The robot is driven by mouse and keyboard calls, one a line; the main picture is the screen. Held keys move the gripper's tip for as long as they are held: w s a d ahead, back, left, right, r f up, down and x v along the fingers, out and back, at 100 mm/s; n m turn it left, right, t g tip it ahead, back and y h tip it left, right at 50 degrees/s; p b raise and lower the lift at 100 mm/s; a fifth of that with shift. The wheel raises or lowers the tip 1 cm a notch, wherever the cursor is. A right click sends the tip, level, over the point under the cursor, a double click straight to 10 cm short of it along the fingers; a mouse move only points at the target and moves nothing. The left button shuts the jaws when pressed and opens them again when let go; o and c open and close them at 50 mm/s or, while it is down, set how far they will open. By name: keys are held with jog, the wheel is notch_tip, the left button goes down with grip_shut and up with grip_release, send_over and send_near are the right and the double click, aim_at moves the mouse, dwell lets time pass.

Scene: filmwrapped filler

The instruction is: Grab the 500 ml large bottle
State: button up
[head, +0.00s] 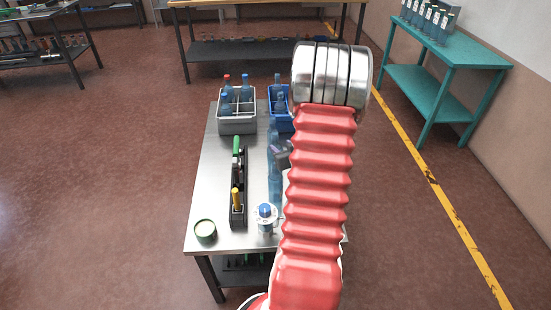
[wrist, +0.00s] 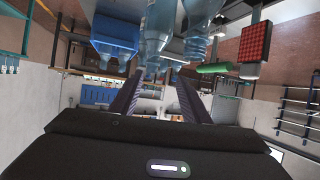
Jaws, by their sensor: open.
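Tall clear-blue bottles stand in a row on the steel table, partly behind my arm. The nearer tall bottle (head: 275,188) and another behind it (head: 272,132) show in the head view; I cannot read which is 500 ml. My gripper (head: 281,155) is beside them, its fingers largely hidden by my arm. In the wrist view, which looks upside down, my gripper (wrist: 156,88) is open with nothing held. A large bottle (wrist: 158,28) is ahead of the fingers, with a second bottle (wrist: 200,22) to its right. I cannot tell whether a finger touches it.
On the table (head: 212,178) are a grey crate (head: 237,125) with bottles, a blue crate (head: 286,124), a black tool caddy (head: 238,212), a round green-sided tin (head: 205,232) and a blue-capped container (head: 266,219). A teal bench (head: 445,54) stands right. The floor is clear left.

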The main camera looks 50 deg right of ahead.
aim_at(276, 142)
jog(key=shift+s+d+f+t, duration=0.3)
jog(key=shift+s+d+f, duration=0.2)
jog(key=shift+s+f, duration=0.2)
jog(key=shift+x, duration=4.3)
jog(key=shift+w+f, duration=0.1)
jog(key=shift+x, duration=2.55)
jog(key=shift+c, duration=0.4)
jog(key=shift+f, duration=0.1)
grip_shut()
